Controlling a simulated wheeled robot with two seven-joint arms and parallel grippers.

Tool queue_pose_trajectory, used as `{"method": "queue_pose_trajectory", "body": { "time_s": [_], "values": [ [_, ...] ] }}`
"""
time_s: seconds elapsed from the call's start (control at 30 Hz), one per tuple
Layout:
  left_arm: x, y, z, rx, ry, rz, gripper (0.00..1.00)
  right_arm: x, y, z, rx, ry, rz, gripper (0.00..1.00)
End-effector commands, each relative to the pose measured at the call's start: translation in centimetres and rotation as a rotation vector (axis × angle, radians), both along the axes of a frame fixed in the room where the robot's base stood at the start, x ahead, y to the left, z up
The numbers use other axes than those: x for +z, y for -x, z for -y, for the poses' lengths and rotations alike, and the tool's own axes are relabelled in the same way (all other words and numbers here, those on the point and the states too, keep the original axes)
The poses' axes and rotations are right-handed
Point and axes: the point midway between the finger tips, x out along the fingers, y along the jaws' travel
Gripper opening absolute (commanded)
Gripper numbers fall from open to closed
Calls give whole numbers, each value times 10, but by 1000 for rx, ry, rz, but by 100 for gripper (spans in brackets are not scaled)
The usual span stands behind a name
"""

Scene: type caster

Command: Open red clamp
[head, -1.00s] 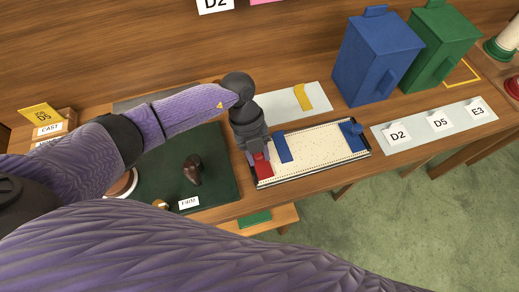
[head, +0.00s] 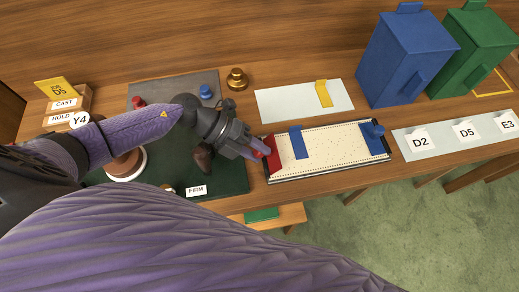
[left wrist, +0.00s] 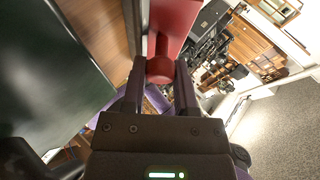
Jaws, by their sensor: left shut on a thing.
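The red clamp (head: 273,152) is at the left end of the cream composing tray (head: 340,145) in the head view. My left gripper (head: 262,147) reaches it from the left side and is shut on its round red knob. In the left wrist view the knob (left wrist: 160,69) sits between the two fingertips, with the red clamp body (left wrist: 173,18) just beyond it. The fingers partly hide the knob in the head view. I cannot tell whether the clamp is open. My right gripper is not in view.
Two blue pieces stand on the tray, one near the red clamp (head: 298,142) and one at the right end (head: 374,138). A dark green mat (head: 225,180) with a dark brown handle (head: 203,157) lies left. Blue (head: 405,55) and green (head: 475,50) boxes stand behind right.

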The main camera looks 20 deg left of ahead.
Motion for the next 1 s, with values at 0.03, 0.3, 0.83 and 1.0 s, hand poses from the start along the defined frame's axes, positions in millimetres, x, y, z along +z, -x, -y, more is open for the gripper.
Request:
{"method": "queue_pose_trajectory", "body": {
  "time_s": [0.03,0.3,0.83,1.0],
  "values": [
    [-4,1,-1,0,11,5,0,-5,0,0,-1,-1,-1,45],
    [-4,2,-2,-1,58,37,0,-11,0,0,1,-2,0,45],
    [-3,3,-2,-2,64,41,55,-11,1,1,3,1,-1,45],
    [-3,3,-2,-2,65,41,70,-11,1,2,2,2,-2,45]
  ]
}}
